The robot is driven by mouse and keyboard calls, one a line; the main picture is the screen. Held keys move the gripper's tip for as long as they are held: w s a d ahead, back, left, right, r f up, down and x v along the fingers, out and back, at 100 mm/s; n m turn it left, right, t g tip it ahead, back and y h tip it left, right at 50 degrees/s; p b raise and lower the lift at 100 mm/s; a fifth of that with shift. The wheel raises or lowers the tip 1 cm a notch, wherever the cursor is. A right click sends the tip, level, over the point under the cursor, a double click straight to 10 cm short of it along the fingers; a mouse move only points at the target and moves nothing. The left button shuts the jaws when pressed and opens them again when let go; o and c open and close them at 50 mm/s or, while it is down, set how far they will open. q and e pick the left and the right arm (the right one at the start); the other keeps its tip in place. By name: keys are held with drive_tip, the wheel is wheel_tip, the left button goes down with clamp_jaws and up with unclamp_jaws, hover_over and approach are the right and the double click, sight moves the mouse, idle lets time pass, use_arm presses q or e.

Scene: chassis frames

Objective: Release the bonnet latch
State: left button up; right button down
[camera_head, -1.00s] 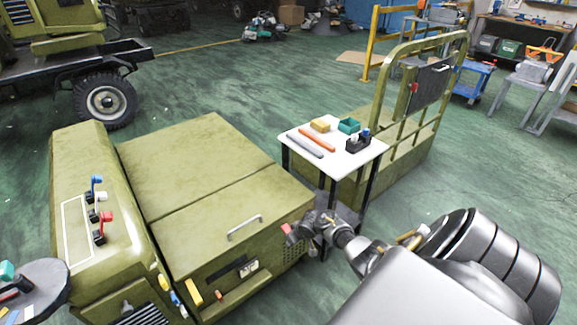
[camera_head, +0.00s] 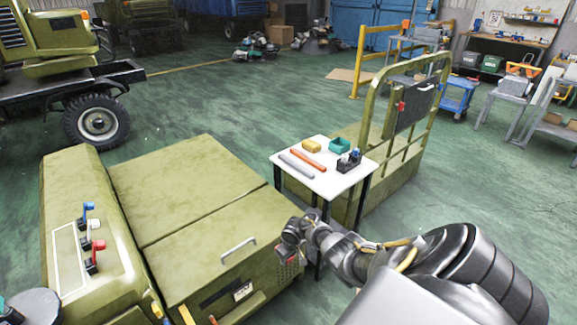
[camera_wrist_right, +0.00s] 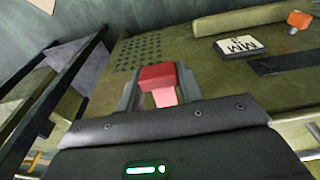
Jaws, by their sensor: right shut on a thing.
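The green bonnet (camera_head: 215,235) lies closed on the front of the green vehicle body, with a silver handle (camera_head: 238,250) near its front edge. A red latch (camera_head: 291,261) shows at the body's right front corner, partly hidden behind my gripper. My right gripper (camera_head: 286,245) is at that corner. In the right wrist view the red latch (camera_wrist_right: 158,78) is between the two fingers of my right gripper (camera_wrist_right: 155,95), which is shut on it. A paler red part of it shows between the fingers. My left gripper is not in view.
A white table (camera_head: 325,180) with a grey bar, an orange bar and small bins stands beyond the right arm. A green frame panel (camera_head: 410,110) stands behind it. Blue, white and red levers (camera_head: 90,235) stand on the vehicle's left side. Open floor lies right.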

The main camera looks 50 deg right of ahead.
drive_tip(key=c, duration=0.9)
unclamp_jaws()
drive_tip(key=r+p, duration=0.1)
drive_tip(key=r, duration=0.2)
drive_tip(key=s+r+p, duration=0.1)
drive_tip(key=r+p, duration=0.1)
drive_tip(key=r, duration=0.1)
drive_tip(key=r+p, duration=0.2)
drive_tip(key=r, duration=0.1)
drive_tip(key=shift+s+r, duration=0.2)
drive_tip(key=shift+s+a+r+p, duration=0.15)
drive_tip(key=shift+r+p, duration=0.15)
drive_tip(key=shift+r, duration=0.35)
drive_tip(key=shift+f, duration=0.1)
